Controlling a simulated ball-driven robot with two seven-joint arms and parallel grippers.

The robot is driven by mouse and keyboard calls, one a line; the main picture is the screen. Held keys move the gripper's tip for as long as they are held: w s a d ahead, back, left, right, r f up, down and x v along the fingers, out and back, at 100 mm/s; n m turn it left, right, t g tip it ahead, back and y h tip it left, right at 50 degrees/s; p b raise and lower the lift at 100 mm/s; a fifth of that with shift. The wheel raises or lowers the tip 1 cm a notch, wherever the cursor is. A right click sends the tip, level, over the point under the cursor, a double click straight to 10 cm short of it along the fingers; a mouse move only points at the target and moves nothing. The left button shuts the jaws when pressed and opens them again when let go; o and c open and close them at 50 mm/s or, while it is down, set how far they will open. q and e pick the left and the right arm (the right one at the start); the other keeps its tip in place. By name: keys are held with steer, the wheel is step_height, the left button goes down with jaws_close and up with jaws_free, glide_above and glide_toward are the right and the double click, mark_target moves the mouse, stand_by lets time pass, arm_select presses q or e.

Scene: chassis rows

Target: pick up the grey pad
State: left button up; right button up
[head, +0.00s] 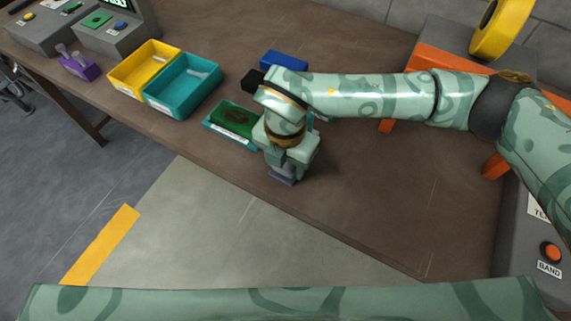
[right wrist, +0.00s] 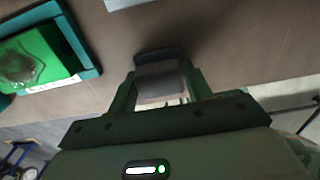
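The grey pad (right wrist: 160,80) is a small block between the two fingers of my right gripper (right wrist: 161,84) in the right wrist view. The fingers touch its two sides, so the gripper looks shut on it. In the head view my right gripper (head: 286,170) points down near the table's front edge, and part of the grey pad (head: 281,178) shows beneath it. Whether the pad is clear of the table is hard to tell. My left gripper is out of view.
A teal tray (head: 213,133) with a green board (head: 229,115) lies just left of the gripper. Teal (head: 160,102) and yellow (head: 122,88) bins stand further left, a blue block (head: 285,60) behind. The brown table (head: 390,190) is clear to the right.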

steer(key=shift+c, duration=1.4)
steer(key=shift+r, duration=0.6)
step_height(320, 180, up, 3)
steer(key=shift+s+f+p, duration=0.1)
steer(key=shift+p, duration=0.6)
steer(key=s+r+p, duration=0.2)
steer(key=s+r, duration=0.7)
steer(key=s, duration=0.5)
steer(key=shift+o, duration=0.5)
steer(key=shift+w, duration=0.15)
